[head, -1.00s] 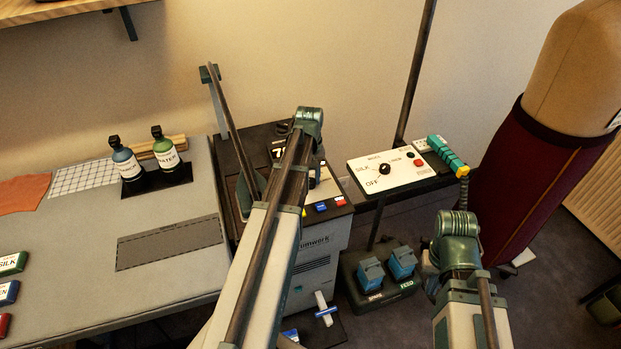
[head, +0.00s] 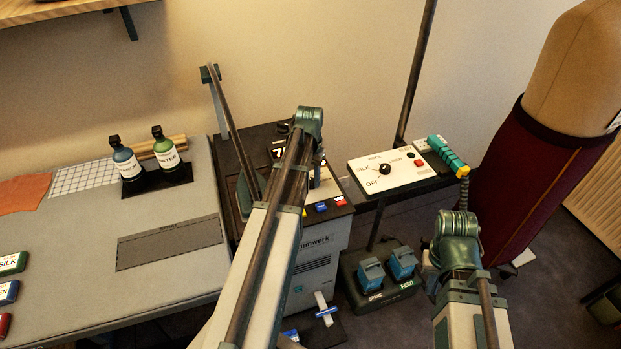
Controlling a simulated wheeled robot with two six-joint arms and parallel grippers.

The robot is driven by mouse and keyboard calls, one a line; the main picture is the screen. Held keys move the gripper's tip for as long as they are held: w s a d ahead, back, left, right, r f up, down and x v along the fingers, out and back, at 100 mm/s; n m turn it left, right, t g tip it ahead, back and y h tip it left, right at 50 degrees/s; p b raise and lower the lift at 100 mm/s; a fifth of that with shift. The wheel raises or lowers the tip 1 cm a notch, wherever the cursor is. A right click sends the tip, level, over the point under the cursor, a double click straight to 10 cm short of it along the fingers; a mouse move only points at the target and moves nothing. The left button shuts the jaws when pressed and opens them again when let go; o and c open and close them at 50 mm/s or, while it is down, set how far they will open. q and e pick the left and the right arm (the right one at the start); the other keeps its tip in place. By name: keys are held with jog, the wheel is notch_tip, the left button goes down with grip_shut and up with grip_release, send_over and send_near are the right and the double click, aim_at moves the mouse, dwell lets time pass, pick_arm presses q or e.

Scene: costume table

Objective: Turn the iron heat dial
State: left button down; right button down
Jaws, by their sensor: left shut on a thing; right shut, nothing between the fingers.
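The heat dial (head: 385,169) is a round black knob on a white control panel (head: 409,178) right of centre in the head view. Labels around it include SILK and OFF; the others are too small to read surely. Nothing covers the knob and no gripper touches it. I cannot tell its pointer's setting surely. My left arm rises from the bottom to a bend left of the panel, and its gripper is hidden. My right arm shows at the lower right, below the panel, and its gripper is hidden too.
A teal-and-yellow handle (head: 447,157) lies at the panel's right end, beside a red button (head: 419,162). A dark pole (head: 416,70) rises behind. Blue pedals (head: 402,262) stand below. The grey table (head: 90,240) with two bottles is at left, a dress form (head: 575,70) at right.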

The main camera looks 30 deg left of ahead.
aim_at(310, 181)
dwell(0.5)
pick_arm(q)
jog(key=c, duration=0.5)
grip_release()
jog(key=shift+r, duration=0.15)
notch_tip(310, 181, up, 14)
jog(key=p, duration=1.4)
jog(key=shift+a+f, duration=0.15)
jog(key=shift+f, duration=0.05)
